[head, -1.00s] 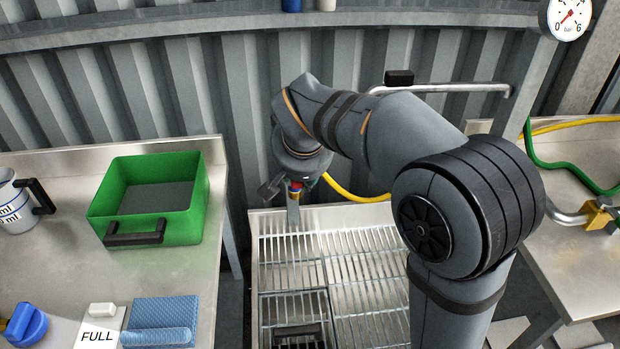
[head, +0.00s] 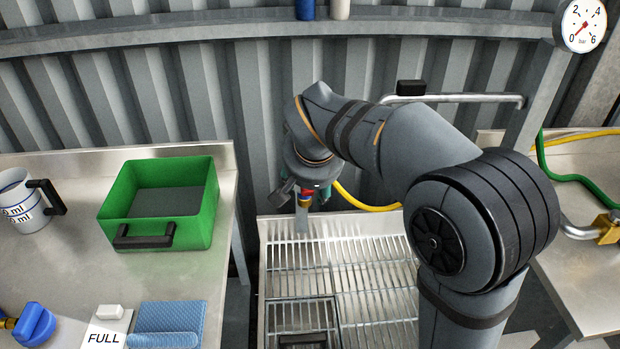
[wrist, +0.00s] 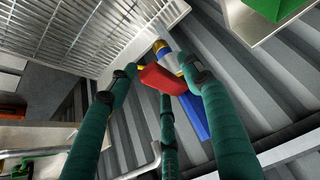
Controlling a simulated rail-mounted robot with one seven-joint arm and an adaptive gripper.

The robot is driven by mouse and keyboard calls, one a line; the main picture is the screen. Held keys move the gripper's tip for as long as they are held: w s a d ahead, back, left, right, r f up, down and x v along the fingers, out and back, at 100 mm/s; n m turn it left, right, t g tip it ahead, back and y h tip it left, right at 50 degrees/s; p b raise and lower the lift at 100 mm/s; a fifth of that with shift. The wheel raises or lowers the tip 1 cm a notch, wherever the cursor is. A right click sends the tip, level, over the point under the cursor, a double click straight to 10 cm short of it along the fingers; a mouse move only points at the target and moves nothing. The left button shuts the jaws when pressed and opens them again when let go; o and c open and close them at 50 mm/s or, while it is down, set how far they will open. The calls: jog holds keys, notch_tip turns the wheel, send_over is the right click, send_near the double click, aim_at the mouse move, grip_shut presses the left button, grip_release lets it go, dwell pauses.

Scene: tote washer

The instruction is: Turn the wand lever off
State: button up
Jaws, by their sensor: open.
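The wand shows in the wrist view with a red lever (wrist: 162,80), a yellow band and a blue body (wrist: 195,120). My gripper (wrist: 160,74) is open, its green fingers spread on both sides of the red lever. I cannot tell whether any finger touches it. In the head view my gripper (head: 306,187) points down at the far left end of the rinse grate, with a bit of the red lever (head: 308,194) showing. My wrist and fingers hide most of the wand there.
A wire grate (head: 375,285) lies below the gripper. A green tote (head: 205,215) and a measuring jug (head: 18,203) stand on the left bench. A corrugated wall is close behind. A yellow hose (head: 365,205) runs behind my arm. A pressure gauge (head: 583,25) hangs upper right.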

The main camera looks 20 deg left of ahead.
jog(key=v, duration=1.2)
jog(key=shift+f, duration=0.1)
jog(key=x, duration=1.1)
jog(key=shift+w+f, duration=0.15)
jog(key=shift+f, duration=0.05)
jog(key=shift+w+p, duration=0.3)
jog(key=shift+p, duration=0.1)
jog(key=shift+s+p, duration=0.1)
jog(key=shift+p, duration=0.4)
jog(key=shift+s+a+f, duration=0.1)
